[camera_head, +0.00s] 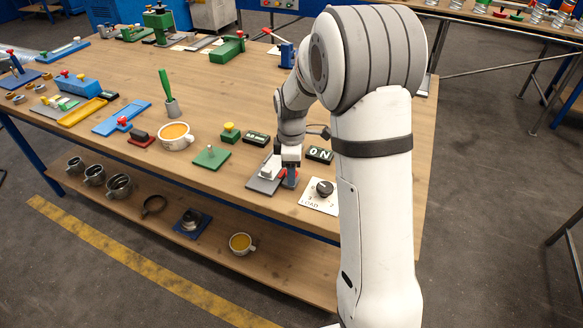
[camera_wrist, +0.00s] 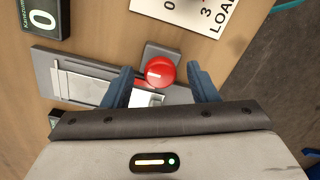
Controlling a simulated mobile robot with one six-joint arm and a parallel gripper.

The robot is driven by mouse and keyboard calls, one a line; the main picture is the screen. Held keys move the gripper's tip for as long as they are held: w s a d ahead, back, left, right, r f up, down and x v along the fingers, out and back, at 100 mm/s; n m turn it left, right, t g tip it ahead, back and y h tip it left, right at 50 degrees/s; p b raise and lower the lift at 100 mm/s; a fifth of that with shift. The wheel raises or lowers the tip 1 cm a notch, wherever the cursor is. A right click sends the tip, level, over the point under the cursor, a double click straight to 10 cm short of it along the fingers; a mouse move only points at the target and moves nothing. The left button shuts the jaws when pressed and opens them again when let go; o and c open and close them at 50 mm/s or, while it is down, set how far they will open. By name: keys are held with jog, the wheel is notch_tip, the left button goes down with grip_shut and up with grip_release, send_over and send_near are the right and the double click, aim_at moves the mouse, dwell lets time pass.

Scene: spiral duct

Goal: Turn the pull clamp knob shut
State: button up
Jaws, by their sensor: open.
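The pull clamp is a grey base plate (camera_wrist: 52,75) with a pale metal slide and a round red knob (camera_wrist: 160,72) bearing a short white mark. In the wrist view, my gripper (camera_wrist: 160,69) is open, with one blue finger on each side of the knob and visible gaps between. I cannot tell how deep the fingertips reach. In the head view, the clamp plate (camera_head: 262,186) lies near the table's front edge, and my gripper (camera_head: 287,177) is over its right end, hiding most of the knob.
A dark counter box (camera_wrist: 45,15) is close by in the wrist view. A green plate with a knob (camera_head: 211,157) lies to the left.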

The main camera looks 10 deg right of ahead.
jog(key=c, duration=1)
jog(key=shift+o, duration=0.2)
